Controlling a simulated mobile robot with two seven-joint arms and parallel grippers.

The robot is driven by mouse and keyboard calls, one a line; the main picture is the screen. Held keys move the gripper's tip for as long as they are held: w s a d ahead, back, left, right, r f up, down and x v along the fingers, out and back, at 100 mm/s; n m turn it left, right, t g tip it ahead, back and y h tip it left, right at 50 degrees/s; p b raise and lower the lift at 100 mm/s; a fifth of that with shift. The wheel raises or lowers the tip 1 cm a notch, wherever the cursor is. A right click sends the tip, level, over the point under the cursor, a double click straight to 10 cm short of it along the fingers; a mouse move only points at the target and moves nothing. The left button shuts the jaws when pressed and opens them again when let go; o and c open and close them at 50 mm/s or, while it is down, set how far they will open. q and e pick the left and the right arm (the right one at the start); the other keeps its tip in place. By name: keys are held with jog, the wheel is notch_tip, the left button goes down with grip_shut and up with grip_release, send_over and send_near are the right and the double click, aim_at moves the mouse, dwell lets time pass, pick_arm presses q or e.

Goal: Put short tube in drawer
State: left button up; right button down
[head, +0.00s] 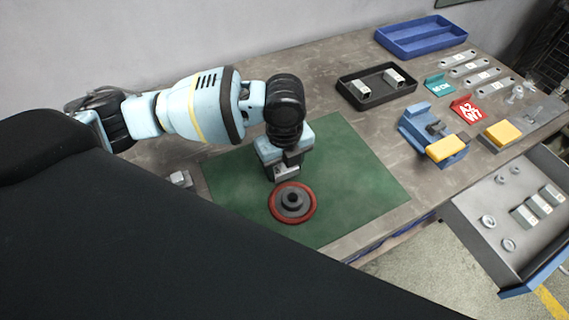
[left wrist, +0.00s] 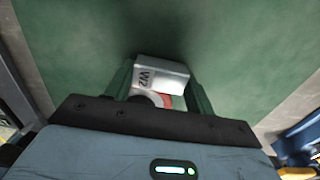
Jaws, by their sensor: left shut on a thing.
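My left gripper (head: 284,178) is low over the green mat, shut on a short tube (left wrist: 161,75), a silver block-like piece with a label that seems to read W2. The tube also shows in the head view (head: 287,174), partly hidden by the gripper. The drawer (head: 481,226) is pulled open at the right, below the bench top, well apart from the gripper. It holds several silver labelled pieces (head: 539,204) and several round rings (head: 488,221). My right gripper is not in view.
A red-rimmed disc with a dark hub (head: 292,202) lies on the green mat (head: 345,190) just in front of the gripper. A black tray (head: 362,103) holds two silver pieces. A blue fixture with a yellow block (head: 447,150) stands between mat and drawer. A blue bin (head: 420,47) is at the back.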

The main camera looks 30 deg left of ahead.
aim_at(284, 167)
pick_arm(q)
jog(key=shift+f, duration=0.1)
jog(key=o, duration=1)
notch_tip(284, 167, up, 12)
jog(key=p, duration=0.1)
jog(key=shift+o, duration=0.4)
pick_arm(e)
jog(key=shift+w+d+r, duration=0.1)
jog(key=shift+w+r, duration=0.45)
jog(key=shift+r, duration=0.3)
